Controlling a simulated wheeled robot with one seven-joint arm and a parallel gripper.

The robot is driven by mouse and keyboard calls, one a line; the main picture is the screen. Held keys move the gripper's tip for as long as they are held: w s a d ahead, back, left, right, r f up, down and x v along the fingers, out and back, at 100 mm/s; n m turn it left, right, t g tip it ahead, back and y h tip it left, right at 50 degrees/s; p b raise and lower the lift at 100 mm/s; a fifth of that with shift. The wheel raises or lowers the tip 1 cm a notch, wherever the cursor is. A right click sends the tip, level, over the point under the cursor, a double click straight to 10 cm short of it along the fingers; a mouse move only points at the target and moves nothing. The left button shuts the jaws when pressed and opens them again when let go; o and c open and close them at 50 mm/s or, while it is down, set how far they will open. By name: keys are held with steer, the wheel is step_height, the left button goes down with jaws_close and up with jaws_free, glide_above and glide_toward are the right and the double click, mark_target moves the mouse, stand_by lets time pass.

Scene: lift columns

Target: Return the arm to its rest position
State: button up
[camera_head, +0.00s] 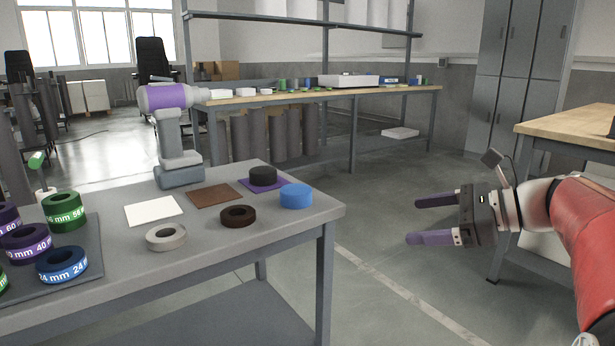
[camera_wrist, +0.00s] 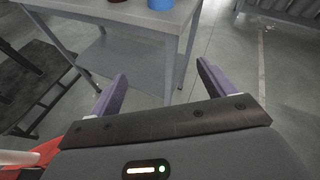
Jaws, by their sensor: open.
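My gripper (camera_head: 432,219) is at the right in the head view, out over the floor between the grey table and a wooden-topped bench. Its two purple fingers are apart with nothing between them. My red arm reaches in from the right edge. In the wrist view my gripper (camera_wrist: 158,85) is also open and empty, with the corner of the grey table and the floor beyond the fingers.
The grey table (camera_head: 285,225) holds rings, a brown square (camera_head: 214,195), a white square (camera_head: 153,210) and a purple-and-white device (camera_head: 178,130). A wooden-topped bench (camera_head: 570,122) stands close to my arm. The floor (camera_head: 385,250) between is clear.

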steer(key=s+a+f+n+g+h, duration=0.3)
steer(key=s+a+f+n+h, duration=0.35)
steer(key=s+f+n, duration=0.35)
steer(key=s+d+f+n+t+h, duration=0.1)
steer(key=s+f+n+h, duration=0.4)
steer(key=s+n, duration=0.5)
step_height(320, 180, down, 3)
steer(key=shift+d+r+n+t, duration=0.15)
steer(key=shift+d+n+t, duration=0.1)
steer(key=shift+n+t, duration=0.4)
